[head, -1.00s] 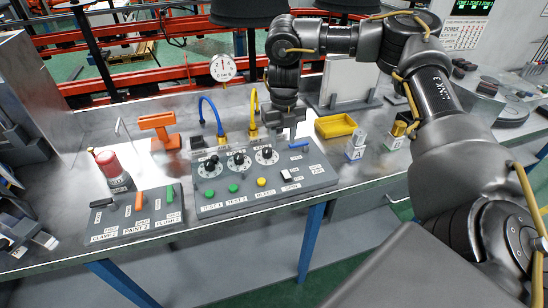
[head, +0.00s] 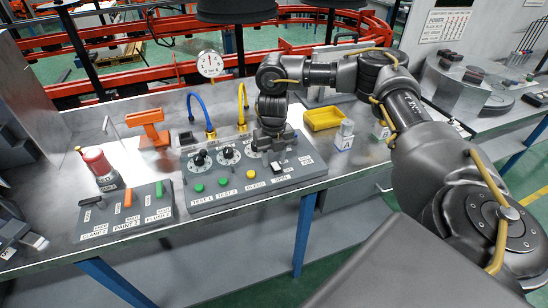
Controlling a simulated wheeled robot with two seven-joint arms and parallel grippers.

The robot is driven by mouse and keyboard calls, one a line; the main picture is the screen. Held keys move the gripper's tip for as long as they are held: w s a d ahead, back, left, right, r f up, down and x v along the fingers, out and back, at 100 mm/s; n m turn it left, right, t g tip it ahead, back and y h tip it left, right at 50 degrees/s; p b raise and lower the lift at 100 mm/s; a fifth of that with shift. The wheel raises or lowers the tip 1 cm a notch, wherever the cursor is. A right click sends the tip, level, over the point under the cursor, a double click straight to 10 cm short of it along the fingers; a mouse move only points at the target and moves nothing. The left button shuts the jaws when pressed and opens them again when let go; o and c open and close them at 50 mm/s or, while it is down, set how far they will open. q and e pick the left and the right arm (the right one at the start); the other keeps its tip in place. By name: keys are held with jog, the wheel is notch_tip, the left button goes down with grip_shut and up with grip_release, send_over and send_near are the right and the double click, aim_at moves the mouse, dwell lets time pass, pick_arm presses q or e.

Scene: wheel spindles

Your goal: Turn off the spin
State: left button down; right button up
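The grey control panel (head: 225,200) lies on the metal bench. The labels are too small to read surely, so I cannot tell which control is the spin. My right gripper (head: 272,154) points down over the panel's right part, at the right-hand dial and just behind the rocker switch. It partly hides that dial and knob. I cannot tell whether its fingers are open or touch anything. My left gripper is out of view.
A second panel with levers (head: 125,215) lies to the left, with a red cylinder (head: 97,161) and an orange stand (head: 153,130) behind it. Blue (head: 199,112) and yellow (head: 242,103) hoses rise behind the main panel. A yellow tray (head: 323,118) sits right of it.

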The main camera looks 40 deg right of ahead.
jog(key=shift+c, duration=0.9)
grip_shut()
jog(key=shift+s+a+r+t+h, duration=0.1)
jog(key=shift+s+t+h, duration=0.25)
jog(key=shift+t, duration=0.45)
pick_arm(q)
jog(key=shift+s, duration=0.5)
pick_arm(e)
jog(key=shift+s+a+r+t+h, duration=0.1)
jog(key=shift+s+t+h, duration=0.1)
jog(key=shift+t, duration=0.4)
jog(key=shift+s+r+t+h, duration=0.1)
jog(key=shift+t+h, duration=0.05)
jog(key=shift+t, duration=0.45)
jog(key=shift+w, duration=0.1)
jog(key=shift+o, duration=0.9)
grip_release()
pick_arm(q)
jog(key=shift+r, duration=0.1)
